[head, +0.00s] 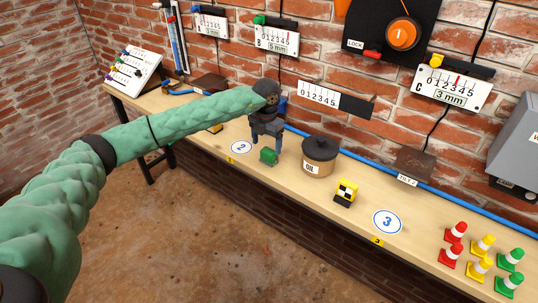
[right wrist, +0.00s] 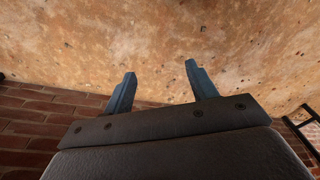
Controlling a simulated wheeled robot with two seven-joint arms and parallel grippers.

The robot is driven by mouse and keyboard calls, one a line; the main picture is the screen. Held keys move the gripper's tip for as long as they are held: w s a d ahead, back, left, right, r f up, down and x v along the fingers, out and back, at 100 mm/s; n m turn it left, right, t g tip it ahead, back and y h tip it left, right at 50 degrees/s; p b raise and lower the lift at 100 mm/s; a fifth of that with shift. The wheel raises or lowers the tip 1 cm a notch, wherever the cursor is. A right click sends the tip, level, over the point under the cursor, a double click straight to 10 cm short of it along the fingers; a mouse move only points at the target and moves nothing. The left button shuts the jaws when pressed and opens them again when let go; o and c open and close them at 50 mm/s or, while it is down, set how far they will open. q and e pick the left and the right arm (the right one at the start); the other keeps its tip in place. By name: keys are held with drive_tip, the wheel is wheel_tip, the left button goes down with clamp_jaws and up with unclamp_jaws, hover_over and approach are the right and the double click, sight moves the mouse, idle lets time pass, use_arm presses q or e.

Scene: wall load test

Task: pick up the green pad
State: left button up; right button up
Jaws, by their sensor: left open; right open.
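The green pad (head: 268,156) is a small green block on the wooden bench, just right of the round disc marked 2 (head: 241,147). My left gripper (head: 267,143) points down over the bench just above and behind the pad in the picture. Its fingers are apart with nothing seen between them. Whether a finger touches the pad I cannot tell. My right gripper (right wrist: 161,88) shows in the right wrist view with its two fingers wide apart and empty, in front of the bare floor and a brick wall.
The OIL pot (head: 320,157) stands right of the pad. Further right are a yellow-and-black block (head: 345,192), the disc marked 3 (head: 387,221) and several small cones (head: 480,262). A blue pipe (head: 372,166) runs along the bench's back. Gauges hang on the brick wall.

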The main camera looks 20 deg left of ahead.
sight(269, 151)
use_arm(q)
drive_tip(key=f+p, duration=0.2)
drive_tip(key=f, duration=0.1)
drive_tip(key=f+p, duration=0.1)
drive_tip(key=shift+w+d+f, duration=0.15)
drive_tip(key=shift+d, duration=0.2)
drive_tip(key=shift+f, duration=0.55)
use_arm(e)
wheel_tip(269, 151, down, 10)
drive_tip(key=s+d, duration=0.2)
drive_tip(key=shift+r, duration=0.15)
drive_tip(key=shift+s, duration=0.1)
use_arm(q)
drive_tip(key=c, duration=1.2)
drive_tip(key=shift+r, duration=0.15)
